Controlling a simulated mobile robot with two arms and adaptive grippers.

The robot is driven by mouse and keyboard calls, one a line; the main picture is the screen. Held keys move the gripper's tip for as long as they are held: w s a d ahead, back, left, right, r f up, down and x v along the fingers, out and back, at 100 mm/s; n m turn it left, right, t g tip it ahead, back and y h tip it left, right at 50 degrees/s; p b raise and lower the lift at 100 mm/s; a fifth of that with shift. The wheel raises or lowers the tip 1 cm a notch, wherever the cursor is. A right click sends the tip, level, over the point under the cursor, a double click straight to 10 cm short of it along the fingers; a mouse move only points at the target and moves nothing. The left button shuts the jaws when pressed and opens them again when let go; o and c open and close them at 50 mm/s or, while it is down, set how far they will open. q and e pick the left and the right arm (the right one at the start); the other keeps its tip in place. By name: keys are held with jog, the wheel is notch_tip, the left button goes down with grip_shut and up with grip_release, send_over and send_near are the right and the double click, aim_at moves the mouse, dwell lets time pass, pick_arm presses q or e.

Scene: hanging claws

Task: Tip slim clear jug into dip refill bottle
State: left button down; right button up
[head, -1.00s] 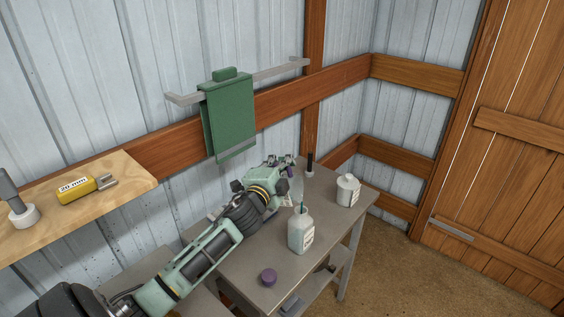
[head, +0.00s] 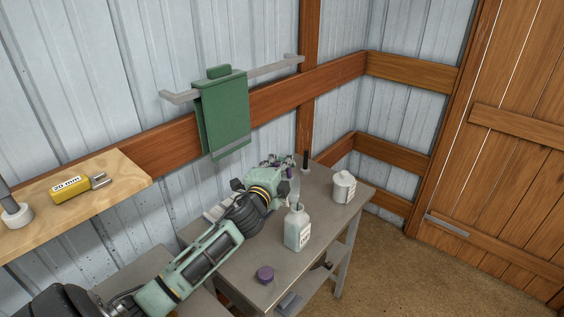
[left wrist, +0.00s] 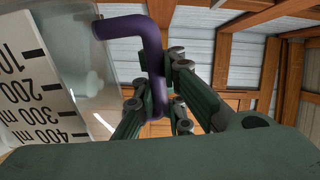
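The slim clear jug (head: 295,190) is faint in the head view, just above the mouth of the pale refill bottle (head: 298,228). The bottle stands upright and uncapped on the grey table. In the left wrist view the jug (left wrist: 50,75) shows its clear wall and a white measuring scale, strongly slanted. My left gripper (head: 283,165) is beyond the bottle; in the left wrist view its fingers (left wrist: 158,100) close around the jug's bent purple handle (left wrist: 150,50). I cannot tell whether liquid is leaving the jug. My right gripper is out of view.
A purple cap (head: 265,274) lies on the table's near part. A white canister (head: 344,187) stands right of the bottle, and a dark upright item (head: 306,161) behind. A green towel (head: 222,115) hangs from a wall rail above my arm. A wooden shelf (head: 110,187) is at left.

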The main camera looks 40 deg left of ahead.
pick_arm(q)
jog(key=shift+w+d+f+m, duration=0.15)
jog(key=shift+d+f+m, duration=0.15)
jog(key=shift+d+m, duration=0.25)
jog(key=shift+d, duration=0.1)
jog(key=shift+w+d+f+m, duration=0.2)
jog(key=shift+d+m, duration=0.35)
jog(key=shift+a, duration=0.1)
